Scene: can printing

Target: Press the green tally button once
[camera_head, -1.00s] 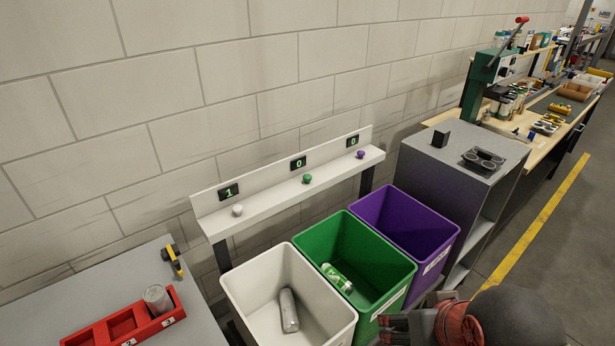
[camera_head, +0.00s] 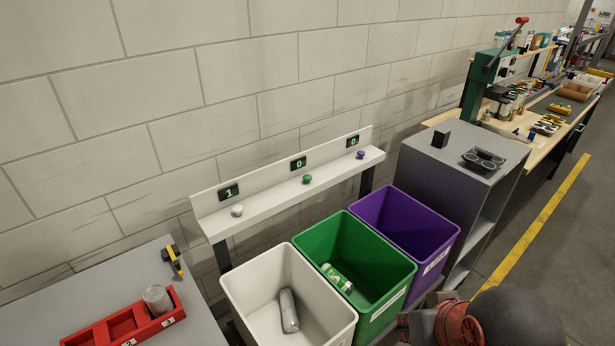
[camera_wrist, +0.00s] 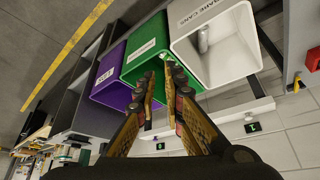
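The green tally button (camera_head: 307,179) sits on the white shelf (camera_head: 270,199), below a display (camera_head: 299,163) that reads 0. The white button (camera_head: 237,210) is left of it under a display reading 1. The purple button (camera_head: 361,155) is right of it under a display reading 0. My gripper (camera_wrist: 160,70) is open and empty in the wrist view, with a gap between its fingertips. It hangs in front of the bins, well apart from the green button. In the head view only part of my wrist shows at the bottom edge.
White (camera_head: 255,290), green (camera_head: 318,255) and purple (camera_head: 438,235) bins stand below the shelf. The white bin holds a grey can (camera_head: 289,311); the green bin holds a green-and-white can (camera_head: 337,278). A grey cabinet (camera_head: 455,175) stands right, a red can rack (camera_head: 93,335) lower left.

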